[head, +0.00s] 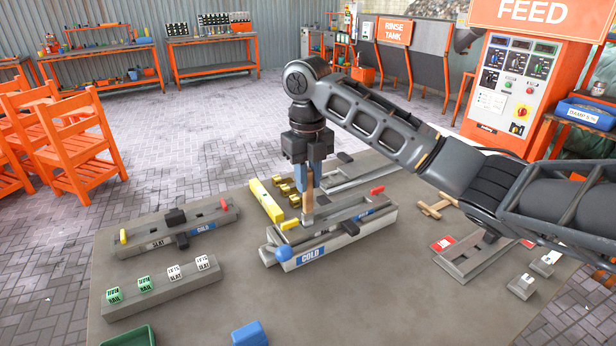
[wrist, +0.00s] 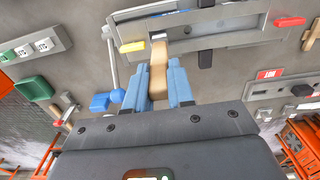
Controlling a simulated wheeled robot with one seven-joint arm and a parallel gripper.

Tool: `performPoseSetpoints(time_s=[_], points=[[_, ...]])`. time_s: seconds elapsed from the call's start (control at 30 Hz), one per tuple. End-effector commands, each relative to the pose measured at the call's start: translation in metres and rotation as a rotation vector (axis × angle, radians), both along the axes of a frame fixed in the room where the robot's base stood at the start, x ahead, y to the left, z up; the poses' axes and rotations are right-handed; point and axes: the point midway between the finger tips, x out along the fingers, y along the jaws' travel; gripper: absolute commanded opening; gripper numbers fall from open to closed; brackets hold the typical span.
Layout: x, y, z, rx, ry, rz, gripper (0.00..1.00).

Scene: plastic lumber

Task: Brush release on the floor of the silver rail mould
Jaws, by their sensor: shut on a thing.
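My gripper (head: 308,180) is shut on a wooden-handled brush (head: 308,203), which points down, close to upright. The brush also shows between the blue fingers in the wrist view (wrist: 158,68). Its lower end is at the long silver-grey mould (head: 345,238) with a blue COLD label in the middle of the table. I cannot tell whether the bristles touch the mould floor. The mould has a yellow piece (head: 289,224) at its left end and a red piece (head: 377,190) at its far right. The wrist view shows the mould (wrist: 225,40) ahead of the fingers.
A second mould (head: 160,240) marked SLAT and COLD lies to the left. Below it is a grey block (head: 165,291) with green and white labelled cubes. A yellow bar (head: 266,200) lies behind the middle mould. A red-tagged mould (head: 470,256) stands right. The front middle of the table is mostly clear.

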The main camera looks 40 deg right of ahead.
Motion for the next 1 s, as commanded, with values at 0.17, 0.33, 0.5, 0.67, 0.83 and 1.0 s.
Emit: performPoseSetpoints(time_s=[0.17, 0.33, 0.5, 0.67, 0.83, 1.0], points=[[0.000, 0.000, -0.002, 0.000, 0.000, 0.000, 0.00], [-0.001, -0.003, -0.002, 0.000, 0.000, -0.001, 0.00], [-0.002, -0.011, -0.001, 0.000, 0.000, 0.000, 0.00], [-0.004, -0.020, -0.001, 0.000, 0.000, -0.002, 0.00], [-0.006, -0.029, 0.000, 0.000, 0.000, -0.001, 0.00], [-0.007, -0.033, 0.000, 0.000, 0.000, -0.001, 0.00]])
